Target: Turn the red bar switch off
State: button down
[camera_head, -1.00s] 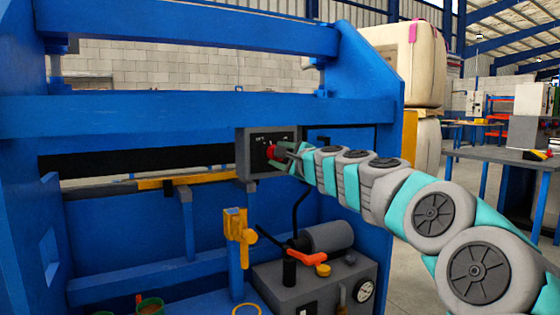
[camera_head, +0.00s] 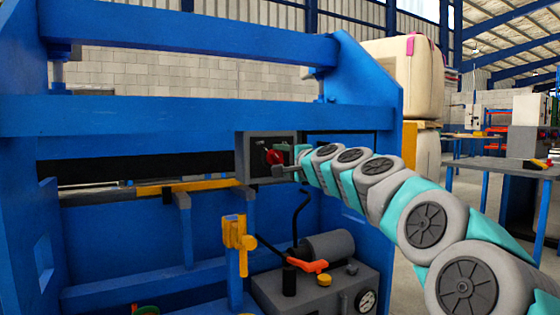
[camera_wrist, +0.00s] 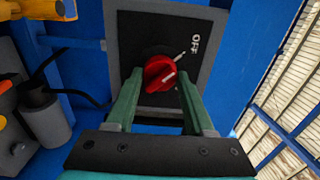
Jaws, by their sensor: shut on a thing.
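The red bar switch (camera_head: 274,157) sits on a dark plate in a grey switch box (camera_head: 243,158) on the blue press. In the wrist view the red switch (camera_wrist: 158,73) lies between the two green fingers of my gripper (camera_wrist: 159,79). My gripper is shut on it. A white mark on the switch slants toward the upper right, roughly toward a short white tick beside the sideways "OFF" label (camera_wrist: 196,43). In the head view my gripper (camera_head: 279,158) is at the box front and partly covers the switch and its labels.
The blue press frame (camera_head: 200,115) surrounds the box. Below stand a yellow bracket (camera_head: 237,235) and a grey pump unit (camera_head: 320,285) with a red-orange lever (camera_head: 308,265) and a gauge. Open floor and tables (camera_head: 500,165) lie to the right.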

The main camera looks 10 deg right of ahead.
jog(key=shift+f, duration=0.1)
jog(key=shift+c, duration=1.4)
grip_release()
jog(key=shift+s, duration=0.1)
jog(key=shift+r+v, duration=0.2)
jog(key=shift+v, duration=0.65)
jog(key=v, duration=0.6)
jog(key=shift+f, duration=0.1)
jog(key=shift+a, duration=0.1)
